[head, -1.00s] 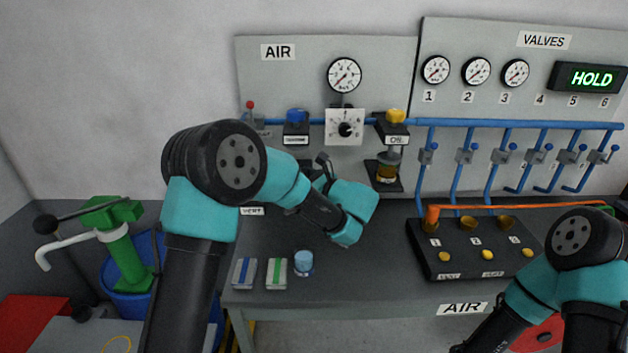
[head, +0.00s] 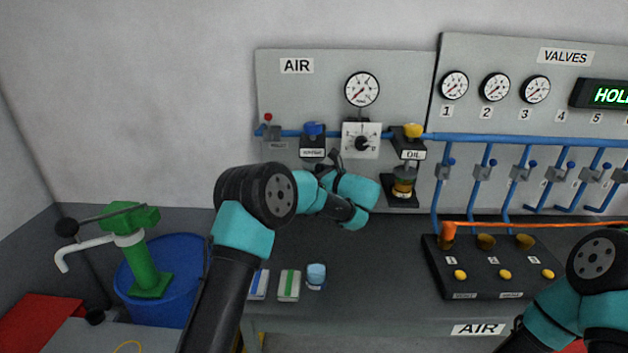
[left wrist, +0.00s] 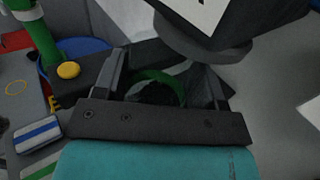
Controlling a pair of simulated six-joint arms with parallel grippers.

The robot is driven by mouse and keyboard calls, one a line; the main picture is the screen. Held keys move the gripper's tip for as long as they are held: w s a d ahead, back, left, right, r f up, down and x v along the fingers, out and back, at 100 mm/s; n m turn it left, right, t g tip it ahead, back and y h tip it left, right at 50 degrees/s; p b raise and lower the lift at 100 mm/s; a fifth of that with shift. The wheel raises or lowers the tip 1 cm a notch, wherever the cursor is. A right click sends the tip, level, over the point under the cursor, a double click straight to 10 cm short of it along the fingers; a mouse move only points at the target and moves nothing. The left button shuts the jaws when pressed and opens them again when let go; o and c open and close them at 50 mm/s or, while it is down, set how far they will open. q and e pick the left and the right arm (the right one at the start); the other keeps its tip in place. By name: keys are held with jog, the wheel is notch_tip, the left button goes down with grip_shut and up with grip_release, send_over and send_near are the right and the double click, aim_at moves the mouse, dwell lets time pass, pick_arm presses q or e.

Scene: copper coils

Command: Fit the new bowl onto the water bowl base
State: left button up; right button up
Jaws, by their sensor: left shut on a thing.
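The water bowl base (head: 312,146) is the dark block with a blue knob on the blue pipe of the AIR panel. A large dark block with a round underside, seemingly this base, fills the top of the left wrist view (left wrist: 205,40). My left gripper (left wrist: 167,75) is shut on the new bowl (left wrist: 160,77), whose green rim and dark inside show between the fingers. The bowl is just below and beside the block; I cannot tell whether they touch. In the head view, my left gripper (head: 334,160) is below and right of the base, and its wrist hides the bowl.
The regulator dial (head: 361,141) and oil unit (head: 404,180) are close on the right. A blue-striped box (head: 259,285), a green-striped box (head: 289,285) and a small blue-topped jar (head: 316,276) stand on the bench. A green pump (head: 145,260) stands by a blue tub (head: 178,305).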

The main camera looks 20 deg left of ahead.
pick_arm(q)
jog(key=shift+w+a+f, duration=0.1)
jog(key=shift+w+a, duration=0.1)
jog(key=shift+w, duration=0.5)
jog(key=shift+w+a, duration=0.2)
jog(key=shift+w, duration=0.45)
jog(key=shift+w, duration=0.2)
jog(key=shift+w+f, duration=0.1)
jog(key=shift+f, duration=1.65)
jog(key=shift+f, duration=0.4)
jog(key=o, duration=1.1)
jog(key=shift+c, duration=0.2)
jog(key=shift+r, duration=0.1)
